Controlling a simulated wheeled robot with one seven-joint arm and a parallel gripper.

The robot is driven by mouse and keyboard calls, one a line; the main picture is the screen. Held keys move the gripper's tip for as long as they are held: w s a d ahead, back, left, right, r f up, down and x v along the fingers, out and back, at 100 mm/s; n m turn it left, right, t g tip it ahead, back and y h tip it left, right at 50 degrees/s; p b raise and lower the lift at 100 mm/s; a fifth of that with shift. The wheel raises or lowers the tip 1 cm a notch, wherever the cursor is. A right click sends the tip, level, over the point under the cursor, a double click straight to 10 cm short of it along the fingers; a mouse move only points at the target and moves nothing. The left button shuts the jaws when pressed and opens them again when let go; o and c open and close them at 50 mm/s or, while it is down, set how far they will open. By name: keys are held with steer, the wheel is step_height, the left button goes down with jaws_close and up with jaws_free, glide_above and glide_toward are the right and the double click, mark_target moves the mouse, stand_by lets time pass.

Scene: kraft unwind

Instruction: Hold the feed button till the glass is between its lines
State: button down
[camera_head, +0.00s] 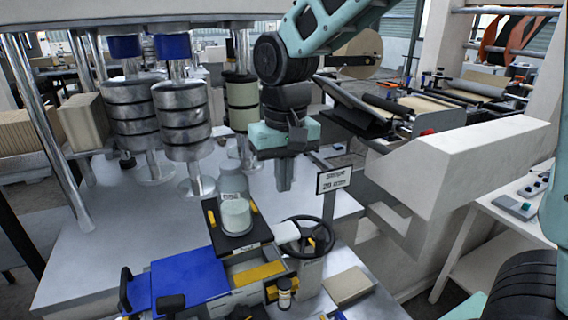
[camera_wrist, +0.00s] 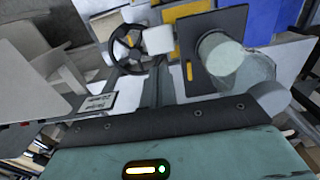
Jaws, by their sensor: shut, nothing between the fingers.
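The glass (camera_head: 236,214) is a clear jar standing upright on a black plate (camera_head: 213,232); pale material fills its lower part. It shows in the wrist view (camera_wrist: 222,55) too. I cannot make out its lines. A white block (camera_head: 286,231) sits right of the glass beside a black handwheel (camera_head: 308,238); I cannot tell whether it is the feed button. My gripper (camera_head: 284,187) is shut and empty, pointing down above and behind the white block, apart from everything.
A sign (camera_head: 334,180) stands on a post just right of my gripper. Tall metal rollers (camera_head: 181,120) stand at the left. A blue block (camera_head: 190,277) lies in front, and a small control box (camera_head: 516,207) with buttons sits at far right.

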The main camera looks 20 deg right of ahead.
steer(key=shift+r, duration=1.75)
steer(key=s+a+f+n+b, duration=0.2)
steer(key=s+a+f+n, duration=0.1)
steer(key=s+f, duration=0.4)
steer(key=s+a+f+n+b, duration=0.3)
steer(key=s+f, duration=0.5)
steer(key=s, duration=0.5)
steer(key=shift+f+n+b, duration=0.2)
steer(key=shift+n+b, duration=0.1)
steer(key=shift+n, duration=0.6)
